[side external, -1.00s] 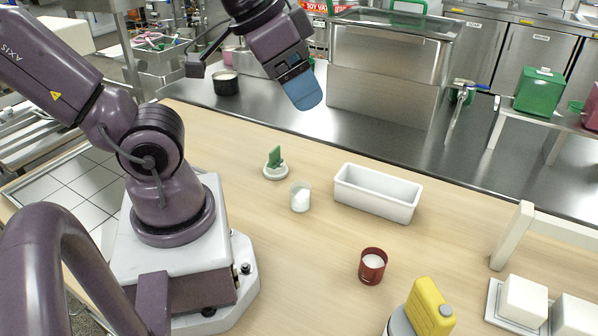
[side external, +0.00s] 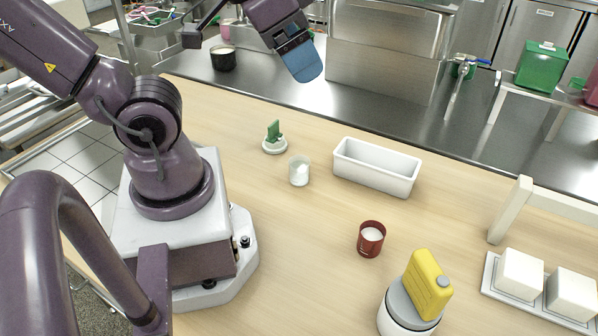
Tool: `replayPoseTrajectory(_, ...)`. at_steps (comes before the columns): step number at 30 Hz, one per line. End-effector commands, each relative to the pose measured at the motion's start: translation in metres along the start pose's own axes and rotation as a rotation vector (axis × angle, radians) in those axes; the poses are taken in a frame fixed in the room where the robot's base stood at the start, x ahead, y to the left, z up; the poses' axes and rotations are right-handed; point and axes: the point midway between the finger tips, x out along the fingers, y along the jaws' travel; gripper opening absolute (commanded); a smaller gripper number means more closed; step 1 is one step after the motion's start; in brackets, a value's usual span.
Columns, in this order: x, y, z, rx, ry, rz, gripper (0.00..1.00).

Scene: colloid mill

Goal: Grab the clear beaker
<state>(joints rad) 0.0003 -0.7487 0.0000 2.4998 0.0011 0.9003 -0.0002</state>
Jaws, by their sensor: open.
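The clear beaker (side external: 299,171) stands upright on the wooden table, with white contents inside. It is between a small green item on a white round base (side external: 274,138) and a white rectangular tub (side external: 377,167). My gripper (side external: 306,66) is high above the table's far side, above and apart from the beaker. Its blue finger points down. Only one finger shows clearly, and nothing is seen held in it.
A red cup with white contents (side external: 371,239) stands in front of the tub. A yellow jug (side external: 428,284) sits on a grey and white base at the front. White blocks on a tray (side external: 489,270) are at right. The table around the beaker's front is clear.

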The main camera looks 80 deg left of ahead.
Motion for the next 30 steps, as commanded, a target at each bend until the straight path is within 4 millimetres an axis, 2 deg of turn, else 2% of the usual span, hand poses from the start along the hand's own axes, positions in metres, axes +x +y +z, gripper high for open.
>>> replayPoseTrajectory(5,0.018,0.000,0.004,0.052,-0.119,-0.029,0.80)
replayPoseTrajectory(11,0.066,-0.003,0.019,0.228,-0.431,-0.139,0.80)
replayPoseTrajectory(21,0.140,-0.011,0.053,0.647,-0.902,-0.415,0.80)
replayPoseTrajectory(30,0.200,-0.018,0.085,1.108,-1.184,-0.708,0.80)
